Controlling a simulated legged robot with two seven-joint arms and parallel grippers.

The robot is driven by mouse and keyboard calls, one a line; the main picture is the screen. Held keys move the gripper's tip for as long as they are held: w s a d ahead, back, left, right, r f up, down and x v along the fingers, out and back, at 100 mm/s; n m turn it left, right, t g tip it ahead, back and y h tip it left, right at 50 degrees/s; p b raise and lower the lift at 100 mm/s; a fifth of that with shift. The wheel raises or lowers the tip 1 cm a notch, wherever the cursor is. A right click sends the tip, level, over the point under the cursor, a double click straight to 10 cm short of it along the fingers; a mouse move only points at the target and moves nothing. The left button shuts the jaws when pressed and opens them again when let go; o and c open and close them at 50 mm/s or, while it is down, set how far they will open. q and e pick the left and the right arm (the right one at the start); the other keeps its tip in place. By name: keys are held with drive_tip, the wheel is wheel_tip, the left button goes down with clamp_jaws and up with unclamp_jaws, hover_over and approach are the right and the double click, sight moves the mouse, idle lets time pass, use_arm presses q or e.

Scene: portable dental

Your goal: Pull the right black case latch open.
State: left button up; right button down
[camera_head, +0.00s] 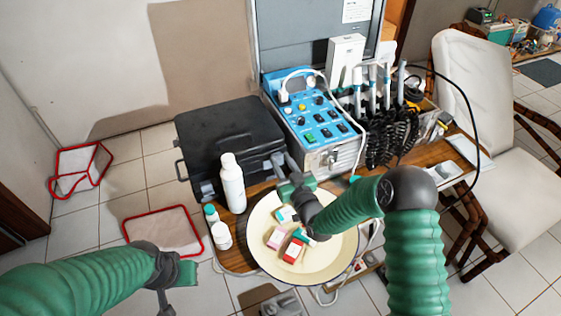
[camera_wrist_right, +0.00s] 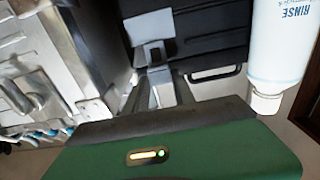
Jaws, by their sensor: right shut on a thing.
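The black case (camera_head: 230,145) lies closed on the wooden table, left of the blue control unit. My right gripper (camera_head: 281,161) is at the front right corner of the case. In the right wrist view, the light grey right latch (camera_wrist_right: 148,27) shows against the black case (camera_wrist_right: 208,35). The fingers of my right gripper (camera_wrist_right: 163,77) are shut on the latch, and their tips hide part of it. My left gripper (camera_head: 168,296) is low at the left, away from the case; its finger gap is not clear.
A white rinse bottle (camera_head: 232,183) stands close in front of the case, left of my right gripper, and also shows in the wrist view (camera_wrist_right: 285,40). The blue control unit (camera_head: 312,118) is close on the right. A cream basin (camera_head: 335,262) with small boxes lies below my right arm.

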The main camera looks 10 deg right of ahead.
drive_tip(key=shift+s+d+f+b, duration=0.1)
drive_tip(key=shift+s+f+b, duration=0.3)
drive_tip(key=shift+f, duration=0.4)
drive_tip(key=shift+s+d+f+b, duration=0.1)
drive_tip(key=shift+s+f+b, duration=0.2)
drive_tip(key=shift+f, duration=0.45)
drive_tip(key=c, duration=1.5)
unclamp_jaws()
drive_tip(key=o, duration=0.5)
drive_tip(key=shift+w, duration=0.3)
drive_tip(key=shift+c, duration=0.2)
drive_tip(key=shift+s+r, duration=0.1)
drive_tip(key=shift+r, duration=0.05)
